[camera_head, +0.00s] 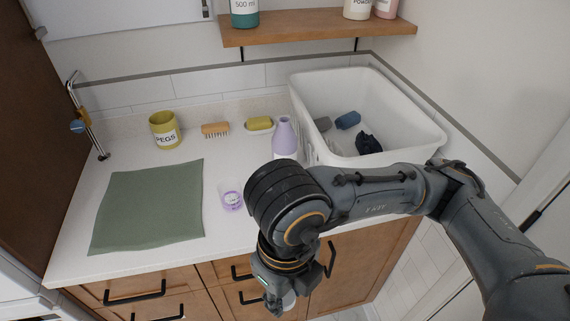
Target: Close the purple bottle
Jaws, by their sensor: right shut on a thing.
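The purple bottle (284,138) stands upright on the white counter, just left of the white basin; my right arm hides its lower front. Its narrow top is too small to tell whether a cap sits on it. A small purple-and-white round item (231,200) lies on the counter, right of the green cloth; I cannot tell if it is a lid or a cup. My right gripper (278,302) points down in front of the drawers, away from the bottle. It is shut on a pale roundish thing (290,300), mostly hidden by the fingers. My left gripper is not in view.
A green cloth (148,208) covers the left of the counter. A yellow pegs pot (164,131), a brush (215,129) and a soap dish (259,126) stand along the back. The white basin (300,105) holds dark cloths. A wooden shelf (300,27) hangs above.

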